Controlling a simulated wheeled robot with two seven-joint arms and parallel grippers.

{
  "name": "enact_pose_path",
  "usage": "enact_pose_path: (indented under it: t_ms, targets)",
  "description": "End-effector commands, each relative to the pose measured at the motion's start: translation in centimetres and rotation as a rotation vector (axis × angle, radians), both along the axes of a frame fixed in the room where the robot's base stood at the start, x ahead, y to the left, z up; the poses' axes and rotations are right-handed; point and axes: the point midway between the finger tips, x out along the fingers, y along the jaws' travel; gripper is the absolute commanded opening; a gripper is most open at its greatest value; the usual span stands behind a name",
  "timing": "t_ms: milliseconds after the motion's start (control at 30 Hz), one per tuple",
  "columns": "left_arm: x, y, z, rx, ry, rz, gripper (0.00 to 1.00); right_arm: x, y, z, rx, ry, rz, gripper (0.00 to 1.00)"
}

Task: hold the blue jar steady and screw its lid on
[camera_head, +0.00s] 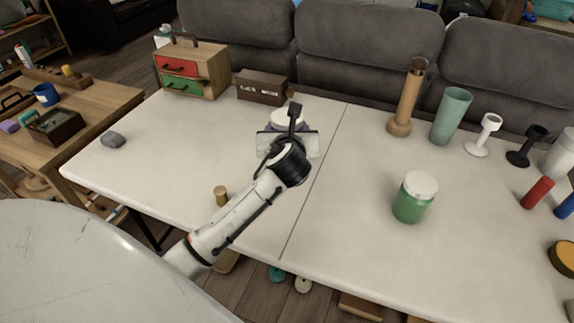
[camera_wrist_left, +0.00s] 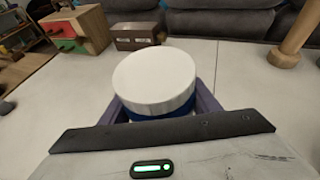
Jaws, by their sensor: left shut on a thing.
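The blue jar (camera_wrist_left: 172,114) is between the fingers of my left gripper (camera_wrist_left: 160,108) in the left wrist view. Only a narrow blue band of it shows. A wide white lid (camera_wrist_left: 155,78) sits on top of it; I cannot tell how tightly. In the head view, my left gripper (camera_head: 287,131) is over the table's middle, shut on the jar, and mostly hides it. Part of the white lid (camera_head: 287,116) shows behind it. My right gripper is not in view.
A green jar with a white lid (camera_head: 411,199) stands to the right on the white table (camera_head: 330,240). A small wooden cylinder (camera_head: 221,196) is near the front. A drawer box (camera_head: 195,68) and a brown box (camera_head: 262,87) stand behind. Vases and cups line the right back.

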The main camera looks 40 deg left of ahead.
Motion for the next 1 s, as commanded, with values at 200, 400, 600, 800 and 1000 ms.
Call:
enact_pose_path:
  t_ms: [200, 400, 600, 800, 1000]
  targets:
    - [0.0, 0.0, -3.8, 0.000, -0.001, 0.000, 0.00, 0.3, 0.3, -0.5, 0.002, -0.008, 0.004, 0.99]
    - [0.0, 0.0, -4.1, 0.000, -0.003, 0.001, 0.00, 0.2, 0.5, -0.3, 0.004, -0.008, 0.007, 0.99]
    - [0.0, 0.0, -4.3, 0.000, -0.002, 0.000, 0.00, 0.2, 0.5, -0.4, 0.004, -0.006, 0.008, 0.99]
    - [-0.1, 0.0, -7.0, -0.001, 0.002, 0.000, 0.00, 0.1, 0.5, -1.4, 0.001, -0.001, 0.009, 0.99]
    - [0.0, 0.0, -7.9, 0.001, -0.003, -0.001, 0.00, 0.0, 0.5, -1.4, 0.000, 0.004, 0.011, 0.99]
